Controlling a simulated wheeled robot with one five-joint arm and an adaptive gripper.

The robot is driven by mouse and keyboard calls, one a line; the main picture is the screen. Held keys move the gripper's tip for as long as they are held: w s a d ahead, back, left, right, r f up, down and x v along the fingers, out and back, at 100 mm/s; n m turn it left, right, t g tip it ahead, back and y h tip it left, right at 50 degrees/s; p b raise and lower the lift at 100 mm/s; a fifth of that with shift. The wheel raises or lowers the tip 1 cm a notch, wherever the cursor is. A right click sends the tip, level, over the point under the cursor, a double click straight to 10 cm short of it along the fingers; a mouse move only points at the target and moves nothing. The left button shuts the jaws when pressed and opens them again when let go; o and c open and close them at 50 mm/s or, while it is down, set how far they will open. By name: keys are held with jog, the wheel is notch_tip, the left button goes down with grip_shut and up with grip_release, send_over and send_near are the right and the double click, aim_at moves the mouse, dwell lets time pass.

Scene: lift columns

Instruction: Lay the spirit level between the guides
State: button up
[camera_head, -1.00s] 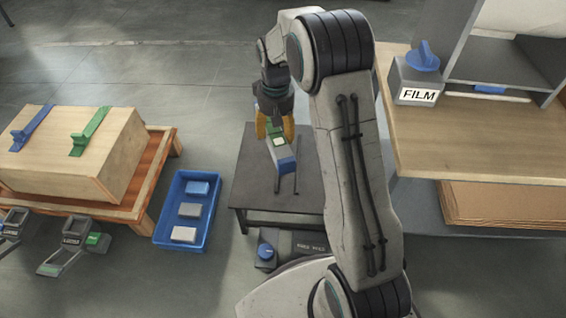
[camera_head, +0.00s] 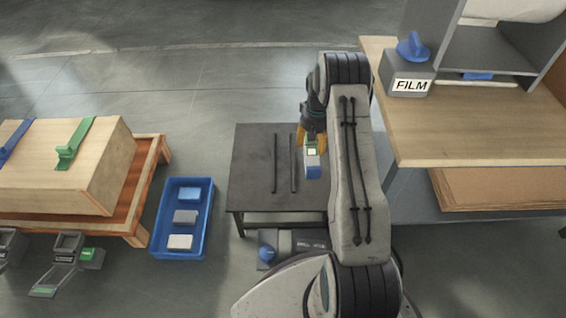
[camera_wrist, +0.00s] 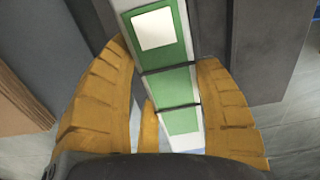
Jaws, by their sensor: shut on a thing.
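My gripper (camera_head: 313,137) has yellow fingers shut around the spirit level (camera_head: 312,171), a bar with a green top, a pale square and a blue end. The wrist view shows the level (camera_wrist: 168,85) between both fingers (camera_wrist: 163,60). Two thin dark guides, the left one (camera_head: 275,163) and the right one (camera_head: 293,163), run parallel on a dark low table (camera_head: 252,180). In the head view the level appears just right of the right guide, roughly parallel to them. Its height above the table is hard to tell. My arm hides the table's right side.
A workbench (camera_head: 440,145) with a FILM box (camera_head: 408,72) stands at the right. A blue tray (camera_head: 158,240) with three small blocks lies left of the table. A wooden crate (camera_head: 60,165) sits on a pallet further left. The table's left part is bare.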

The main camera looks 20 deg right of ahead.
jog(key=w+d+f, duration=0.2)
jog(key=d, duration=0.2)
jog(key=b, duration=0.4)
send_over(286, 162)
notch_tip(286, 162, down, 7)
jog(key=shift+r, duration=0.1)
jog(key=shift+f+b, duration=1.05)
jog(key=shift+f, duration=1)
jog(key=shift+f, duration=0.15)
jog(key=o, duration=1.2)
jog(key=shift+o, duration=0.2)
